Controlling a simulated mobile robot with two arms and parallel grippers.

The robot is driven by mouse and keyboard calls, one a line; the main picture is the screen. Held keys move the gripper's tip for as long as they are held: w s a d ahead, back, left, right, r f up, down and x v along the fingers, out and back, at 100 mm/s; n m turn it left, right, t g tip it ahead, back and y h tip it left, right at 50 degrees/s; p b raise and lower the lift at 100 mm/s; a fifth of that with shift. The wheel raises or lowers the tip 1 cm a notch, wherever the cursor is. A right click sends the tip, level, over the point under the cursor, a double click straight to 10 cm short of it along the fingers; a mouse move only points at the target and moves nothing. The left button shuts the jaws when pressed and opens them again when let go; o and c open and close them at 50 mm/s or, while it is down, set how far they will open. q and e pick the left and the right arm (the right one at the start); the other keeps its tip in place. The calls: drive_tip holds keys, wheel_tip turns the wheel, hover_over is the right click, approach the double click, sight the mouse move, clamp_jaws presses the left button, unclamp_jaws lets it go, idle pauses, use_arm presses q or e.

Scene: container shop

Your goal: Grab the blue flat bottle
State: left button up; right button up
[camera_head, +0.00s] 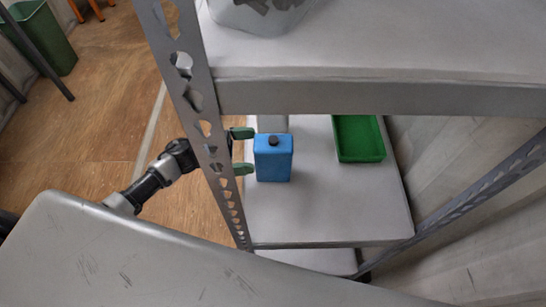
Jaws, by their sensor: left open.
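The blue flat bottle (273,160) has a dark cap and stands upright on the middle shelf (320,215) of a grey metal rack, near the shelf's left side. My left gripper (245,151) reaches in from the left behind the perforated rack post. Its two green fingers are open, one above the other in the picture, at the bottle's left edge. I cannot tell whether they touch the bottle. Part of the gripper is hidden by the post. My right gripper is not in view.
A green tray (370,158) lies on the same shelf to the right of the bottle. A grey object (272,124) is behind the bottle. The perforated post (196,100) stands in front of my arm. An upper shelf (400,95) overhangs the back. A green bin (42,38) stands on the floor.

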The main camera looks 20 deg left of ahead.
sight(266, 146)
use_arm(q)
drive_tip(key=x, duration=0.3)
drive_tip(key=p+x, duration=0.1)
drive_tip(key=x, duration=0.1)
drive_tip(key=shift+w+f, duration=0.15)
drive_tip(key=shift+w, duration=0.1)
drive_tip(key=c, duration=1.6)
drive_tip(key=shift+c, duration=0.2)
